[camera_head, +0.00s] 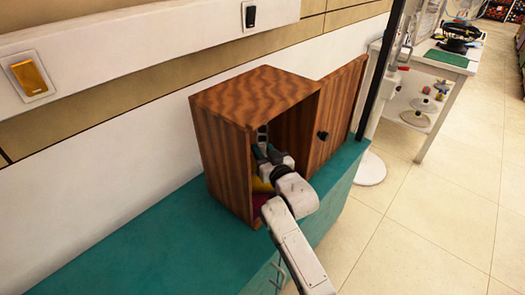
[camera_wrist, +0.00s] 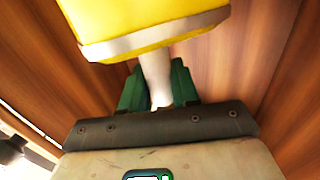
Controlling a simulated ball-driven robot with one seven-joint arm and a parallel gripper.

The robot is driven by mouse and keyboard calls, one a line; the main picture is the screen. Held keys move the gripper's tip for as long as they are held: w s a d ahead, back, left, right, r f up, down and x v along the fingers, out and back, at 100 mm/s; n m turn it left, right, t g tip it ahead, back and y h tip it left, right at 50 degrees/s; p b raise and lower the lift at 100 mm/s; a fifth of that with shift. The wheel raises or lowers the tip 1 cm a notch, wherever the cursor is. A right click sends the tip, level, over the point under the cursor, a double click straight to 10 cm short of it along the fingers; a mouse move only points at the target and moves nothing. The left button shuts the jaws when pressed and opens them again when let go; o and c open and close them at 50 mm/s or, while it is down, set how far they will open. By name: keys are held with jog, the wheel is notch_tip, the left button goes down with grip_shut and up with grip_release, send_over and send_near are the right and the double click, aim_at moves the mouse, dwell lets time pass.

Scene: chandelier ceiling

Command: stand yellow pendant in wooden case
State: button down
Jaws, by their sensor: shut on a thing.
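The wooden case (camera_head: 222,150) stands on the teal counter with its door (camera_head: 338,105) open to the right. My gripper (camera_head: 268,154) is inside the case, reaching in through the open front. In the wrist view its green fingers (camera_wrist: 158,90) are shut on the white stem of the yellow pendant (camera_wrist: 140,22), whose yellow body has a pale rim. In the head view the pendant (camera_head: 262,186) shows low inside the case, partly hidden by my gripper and the case side. I cannot tell whether it touches the case floor.
A dark red patch (camera_head: 259,201) shows at the bottom of the case opening. The teal counter (camera_head: 140,240) is clear at left. A dark knob (camera_head: 322,135) sticks out from the door. A white table (camera_head: 440,62) with lamps stands at the back right.

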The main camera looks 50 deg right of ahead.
jog(key=shift+f, duration=0.1)
jog(key=c, duration=0.8)
grip_release()
jog(key=shift+c, duration=0.2)
jog(key=b+v, duration=0.2)
jog(key=v, duration=1)
jog(key=shift+b, duration=0.3)
